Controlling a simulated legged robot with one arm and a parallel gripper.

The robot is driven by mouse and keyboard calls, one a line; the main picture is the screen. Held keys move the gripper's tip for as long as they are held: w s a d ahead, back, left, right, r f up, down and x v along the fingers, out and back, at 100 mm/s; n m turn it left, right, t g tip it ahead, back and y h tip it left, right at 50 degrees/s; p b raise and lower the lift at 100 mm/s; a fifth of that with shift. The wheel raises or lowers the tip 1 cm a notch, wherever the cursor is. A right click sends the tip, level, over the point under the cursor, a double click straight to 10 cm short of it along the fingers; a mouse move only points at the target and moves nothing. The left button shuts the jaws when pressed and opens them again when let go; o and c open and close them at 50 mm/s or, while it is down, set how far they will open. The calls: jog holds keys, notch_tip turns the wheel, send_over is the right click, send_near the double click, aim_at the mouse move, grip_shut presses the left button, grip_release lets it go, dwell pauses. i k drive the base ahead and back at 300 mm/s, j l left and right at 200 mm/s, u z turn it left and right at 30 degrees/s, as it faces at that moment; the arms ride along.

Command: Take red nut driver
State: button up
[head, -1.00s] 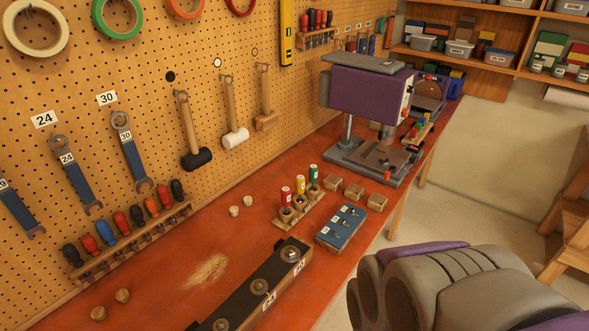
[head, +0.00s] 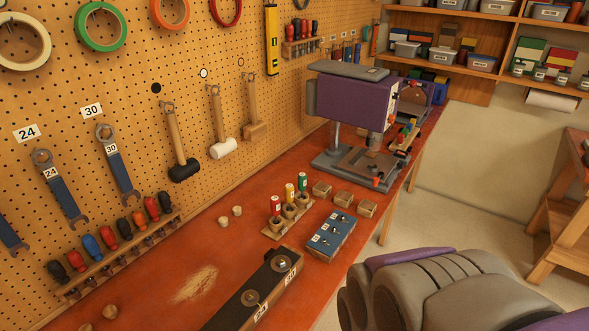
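In the head view a red-handled driver (head: 276,206) with a white label stands upright in a small wooden stand (head: 270,236) on the red bench. A yellow-handled one (head: 289,193) and a green-handled one (head: 303,182) stand beside it in the same stand. The red one is at the near left end of the row. Its lower part is partly hidden by the stand. My gripper is not in view. Only a grey and purple part of me shows at the lower right, apart from the stand.
A blue block (head: 331,234) and small wooden blocks (head: 343,197) sit right of the stand. A black strip with discs (head: 240,305) lies in front. A purple drill press (head: 355,95) stands behind. Screwdrivers (head: 108,235) hang in a pegboard rack at left.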

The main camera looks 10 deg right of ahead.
aim_at(275, 204)
jog(key=i+l+u, duration=0.1)
jog(key=l, duration=0.3)
jog(key=i+l+u, duration=0.1)
jog(key=l, duration=0.35)
jog(key=i+l+u, duration=0.15)
jog(key=l, duration=0.25)
jog(key=l+u, duration=0.1)
jog(key=l, duration=0.35)
jog(key=i+l+u, duration=0.25)
jog(key=i+l, duration=0.2)
jog(key=i+l+u, duration=0.3)
jog(key=l, duration=0.3)
jog(key=i, duration=0.3)
